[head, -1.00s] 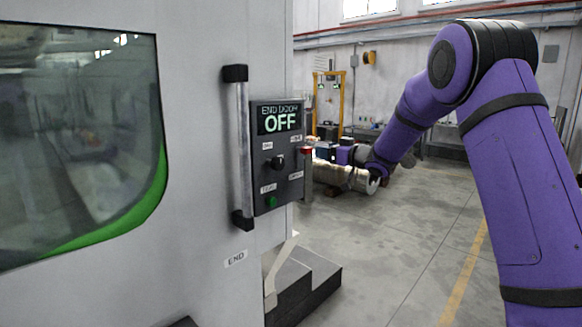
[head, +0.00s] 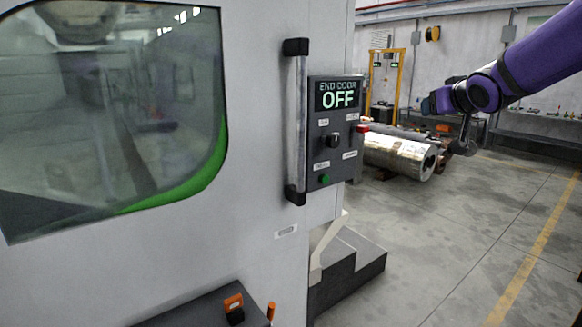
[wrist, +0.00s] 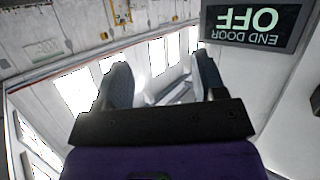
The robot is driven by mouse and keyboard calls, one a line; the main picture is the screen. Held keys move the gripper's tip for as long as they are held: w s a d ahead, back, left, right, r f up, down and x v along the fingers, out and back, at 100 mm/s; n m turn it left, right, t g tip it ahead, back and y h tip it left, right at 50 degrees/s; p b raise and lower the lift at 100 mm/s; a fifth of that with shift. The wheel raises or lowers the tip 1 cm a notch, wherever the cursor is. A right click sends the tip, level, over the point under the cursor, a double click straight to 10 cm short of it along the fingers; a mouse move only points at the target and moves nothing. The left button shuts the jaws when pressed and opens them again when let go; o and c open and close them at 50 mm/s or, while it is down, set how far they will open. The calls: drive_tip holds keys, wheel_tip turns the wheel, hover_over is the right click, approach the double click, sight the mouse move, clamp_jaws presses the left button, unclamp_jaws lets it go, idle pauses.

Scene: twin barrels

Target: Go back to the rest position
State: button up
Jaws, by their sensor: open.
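My gripper (wrist: 163,85) shows in the wrist view with its two dark fingers apart and nothing between them. In the head view my purple arm reaches in from the upper right, and its end is right of the control panel, clear of it; the fingers are too small to make out there. The control panel (head: 335,130) has a screen reading "END DOOR OFF", a black knob and a green button. The screen also shows upside down at the upper right of the wrist view (wrist: 252,22).
A machine door with a window (head: 120,100) and a vertical handle (head: 296,125) fills the left. A shiny metal cylinder (head: 400,157) lies behind the panel. A dark stepped block (head: 350,270) stands at the machine's foot. The floor (head: 450,240) at right is clear.

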drive_tip(key=s+a+f+g, duration=0.1)
drive_tip(key=s+f+g, duration=0.2)
drive_tip(key=s, duration=0.9)
drive_tip(key=s+a+f+g, duration=0.2)
drive_tip(key=s+f+g, duration=0.1)
drive_tip(key=s, duration=0.9)
drive_tip(key=s+a+f+g, duration=0.1)
drive_tip(key=s+f+g, duration=0.1)
drive_tip(key=s, duration=1)
drive_tip(key=shift+a+f+m+g, duration=0.15)
drive_tip(key=shift+f+m+g, duration=0.25)
drive_tip(key=shift+f, duration=0.5)
